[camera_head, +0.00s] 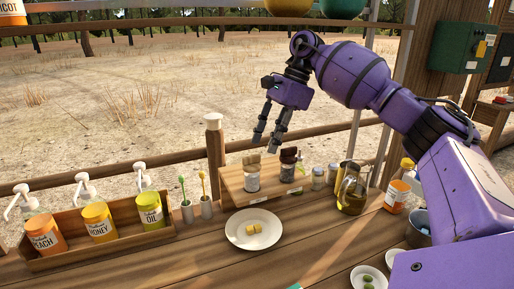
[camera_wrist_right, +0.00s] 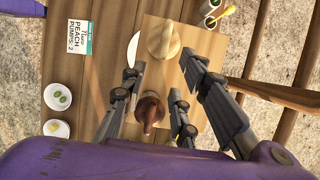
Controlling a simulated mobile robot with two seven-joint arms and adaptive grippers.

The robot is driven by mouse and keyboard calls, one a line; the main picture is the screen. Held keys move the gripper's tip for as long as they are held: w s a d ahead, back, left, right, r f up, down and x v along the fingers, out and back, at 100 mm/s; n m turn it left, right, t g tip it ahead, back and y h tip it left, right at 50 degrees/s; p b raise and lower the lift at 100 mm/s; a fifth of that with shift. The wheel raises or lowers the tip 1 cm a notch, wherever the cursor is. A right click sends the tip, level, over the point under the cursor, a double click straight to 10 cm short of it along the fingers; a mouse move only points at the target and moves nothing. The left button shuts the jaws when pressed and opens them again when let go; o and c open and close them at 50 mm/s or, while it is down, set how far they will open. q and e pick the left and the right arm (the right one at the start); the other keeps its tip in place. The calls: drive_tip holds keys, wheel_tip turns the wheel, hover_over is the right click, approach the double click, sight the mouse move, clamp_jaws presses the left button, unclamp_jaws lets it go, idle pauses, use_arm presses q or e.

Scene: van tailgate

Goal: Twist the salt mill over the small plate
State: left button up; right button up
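The salt mill appears to be the mill with the light wooden top (camera_head: 252,164), standing upright on a small wooden stand (camera_head: 262,196); its round top (camera_wrist_right: 163,38) shows in the wrist view. Beside it stands a mill with a dark brown top (camera_head: 288,158), also seen from above (camera_wrist_right: 150,112). A white plate (camera_head: 240,240) with yellow cubes lies in front of the stand; its edge (camera_wrist_right: 132,50) shows in the wrist view. My right gripper (camera_head: 267,142) is open and empty, pointing down above the mills and apart from them. My left gripper is not in view.
Pump bottles (camera_head: 98,220) stand in a wooden tray at left. A glass oil jug (camera_head: 352,190) and an orange-labelled bottle (camera_head: 396,192) are at right. A card (camera_wrist_right: 75,38) lies on the counter.

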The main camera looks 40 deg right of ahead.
sight(255, 155)
drive_tip(key=a, duration=0.3)
drive_tip(key=shift+w+a+r+p, duration=0.15)
drive_tip(key=shift+w+a+p, duration=0.05)
drive_tip(key=shift+w+p, duration=0.15)
drive_tip(key=shift+x, duration=0.8)
drive_tip(key=shift+w+f, duration=0.1)
drive_tip(key=shift+f, duration=0.7)
drive_tip(key=shift+c, duration=0.5)
clamp_jaws()
